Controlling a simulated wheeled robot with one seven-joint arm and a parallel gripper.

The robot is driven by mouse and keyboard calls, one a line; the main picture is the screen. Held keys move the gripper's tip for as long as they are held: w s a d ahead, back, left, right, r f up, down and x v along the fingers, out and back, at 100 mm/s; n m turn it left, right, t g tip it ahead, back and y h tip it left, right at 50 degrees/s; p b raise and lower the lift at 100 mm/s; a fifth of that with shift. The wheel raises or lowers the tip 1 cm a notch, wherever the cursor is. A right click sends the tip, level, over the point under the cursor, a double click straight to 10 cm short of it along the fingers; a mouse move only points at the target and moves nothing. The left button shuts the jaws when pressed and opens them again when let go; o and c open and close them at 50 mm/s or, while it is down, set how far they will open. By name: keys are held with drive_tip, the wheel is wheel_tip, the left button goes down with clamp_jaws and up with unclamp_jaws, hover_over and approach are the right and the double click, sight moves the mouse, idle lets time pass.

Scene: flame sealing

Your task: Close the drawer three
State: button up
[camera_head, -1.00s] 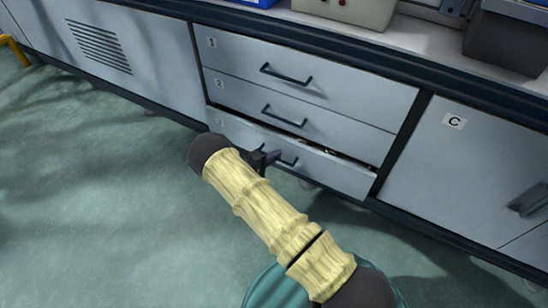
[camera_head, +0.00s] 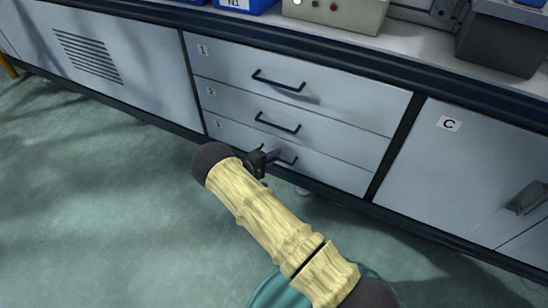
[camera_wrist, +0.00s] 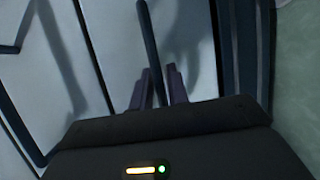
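Drawer three (camera_head: 330,172) is the bottom of a stack of light grey drawers marked 1, 2 and 3. Its front looks level with the two above, with no gap visible along its top edge. Its dark handle (camera_head: 289,160) is partly hidden by my gripper (camera_head: 274,155). In the wrist view the handle bar (camera_wrist: 149,40) runs down between the two purple fingers of my gripper (camera_wrist: 159,80), which sit close on either side of it. The fingers look shut on the handle, though the contact is partly hidden.
Drawer one (camera_head: 340,88) and drawer two (camera_head: 345,135) above look shut. A cabinet door marked C (camera_head: 440,180) is at the right and a vented panel (camera_head: 130,90) at the left. The green floor (camera_head: 100,220) is clear.

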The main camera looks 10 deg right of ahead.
drive_tip(key=shift+d+r, duration=0.15)
drive_tip(key=p+v, duration=0.6)
drive_tip(key=v, duration=1.1)
drive_tip(key=shift+a+f, duration=0.25)
drive_tip(key=shift+a, duration=0.05)
drive_tip(key=shift+s, duration=0.15)
